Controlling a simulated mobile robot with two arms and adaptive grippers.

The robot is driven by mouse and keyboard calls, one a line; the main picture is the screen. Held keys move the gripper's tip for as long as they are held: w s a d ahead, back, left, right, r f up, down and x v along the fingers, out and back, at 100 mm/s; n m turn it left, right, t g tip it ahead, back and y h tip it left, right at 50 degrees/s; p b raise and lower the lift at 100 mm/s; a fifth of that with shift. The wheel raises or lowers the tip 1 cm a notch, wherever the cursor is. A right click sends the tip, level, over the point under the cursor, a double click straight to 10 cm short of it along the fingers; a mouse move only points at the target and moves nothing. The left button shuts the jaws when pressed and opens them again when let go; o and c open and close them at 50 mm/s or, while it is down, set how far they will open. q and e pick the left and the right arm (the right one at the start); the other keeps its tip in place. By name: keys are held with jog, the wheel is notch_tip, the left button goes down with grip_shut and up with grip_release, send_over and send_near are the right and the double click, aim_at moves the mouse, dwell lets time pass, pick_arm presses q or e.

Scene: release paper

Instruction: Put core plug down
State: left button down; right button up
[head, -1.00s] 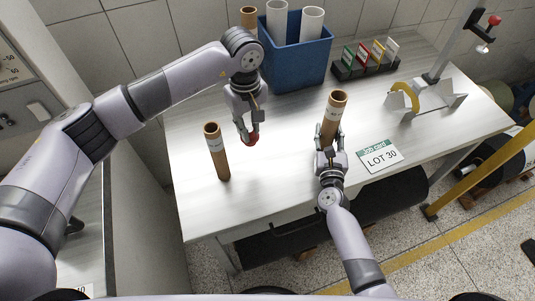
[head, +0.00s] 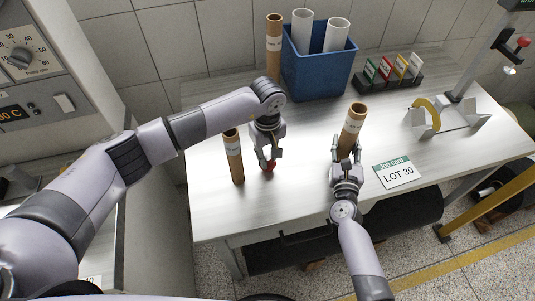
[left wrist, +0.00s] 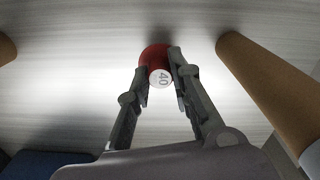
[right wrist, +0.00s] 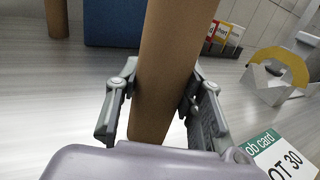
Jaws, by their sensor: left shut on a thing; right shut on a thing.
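The red core plug (head: 270,166) is in my left gripper (head: 268,158), low over the table in the head view; I cannot tell if it touches the top. In the left wrist view the plug (left wrist: 155,60) sits between the fingertips, with a white end marked 40. My right gripper (head: 346,150) is shut around a brown cardboard core (head: 353,122), upright but slightly tilted, which also fills the middle of the right wrist view (right wrist: 168,60). Another brown core (head: 233,158) stands just left of my left gripper and shows at right in the left wrist view (left wrist: 265,85).
A blue bin (head: 318,75) with white tubes stands at the back, a brown tube (head: 274,45) beside it. A rack of coloured cards (head: 390,75), a white stand (head: 440,118) and a LOT 30 job card (head: 397,171) lie to the right. The front middle is clear.

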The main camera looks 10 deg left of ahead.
pick_arm(q)
jog(key=c, duration=1.4)
grip_release()
jog(key=shift+f, duration=0.1)
jog(key=shift+c, duration=0.2)
